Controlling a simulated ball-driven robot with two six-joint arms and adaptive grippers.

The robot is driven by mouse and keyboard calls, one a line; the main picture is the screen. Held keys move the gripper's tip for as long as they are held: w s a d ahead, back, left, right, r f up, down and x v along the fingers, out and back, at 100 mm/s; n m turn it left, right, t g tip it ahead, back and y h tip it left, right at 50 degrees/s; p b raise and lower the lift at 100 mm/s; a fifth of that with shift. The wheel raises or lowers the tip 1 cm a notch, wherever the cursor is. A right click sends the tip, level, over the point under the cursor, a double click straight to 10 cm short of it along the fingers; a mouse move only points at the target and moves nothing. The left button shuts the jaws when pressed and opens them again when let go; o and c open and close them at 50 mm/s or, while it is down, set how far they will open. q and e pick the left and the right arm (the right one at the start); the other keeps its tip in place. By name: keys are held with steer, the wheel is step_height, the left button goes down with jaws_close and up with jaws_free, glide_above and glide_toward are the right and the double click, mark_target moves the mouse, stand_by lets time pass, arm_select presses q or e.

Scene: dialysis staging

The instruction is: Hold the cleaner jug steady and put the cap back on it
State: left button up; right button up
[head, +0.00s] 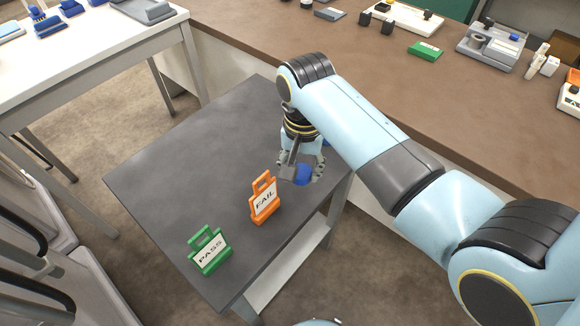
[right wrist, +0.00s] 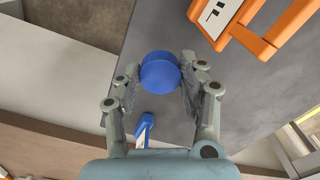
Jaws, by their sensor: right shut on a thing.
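My right gripper (head: 299,172) is low over the right edge part of the dark grey table, beyond the orange FAIL sign. In the right wrist view the gripper (right wrist: 158,78) has its two fingers on either side of a round blue cap (right wrist: 160,72) and is shut on it. The cap's flat top faces the camera. In the head view the blue of the cap (head: 304,174) shows at the fingertips, partly covered by the gripper. I see no jug that I can make out in either view. My left gripper is not in view.
The orange FAIL sign (head: 265,199) and the green PASS sign (head: 210,250) stand on the grey table (head: 190,165). A small blue-and-white thing (right wrist: 145,128) shows between the gripper's fingers, nearer the palm. A brown counter (head: 400,80) runs behind. The table's left half is clear.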

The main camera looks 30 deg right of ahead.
steer(key=s+d+r, duration=0.2)
steer(key=s+r, duration=0.3)
steer(key=s, duration=0.3)
steer(key=shift+d, duration=0.3)
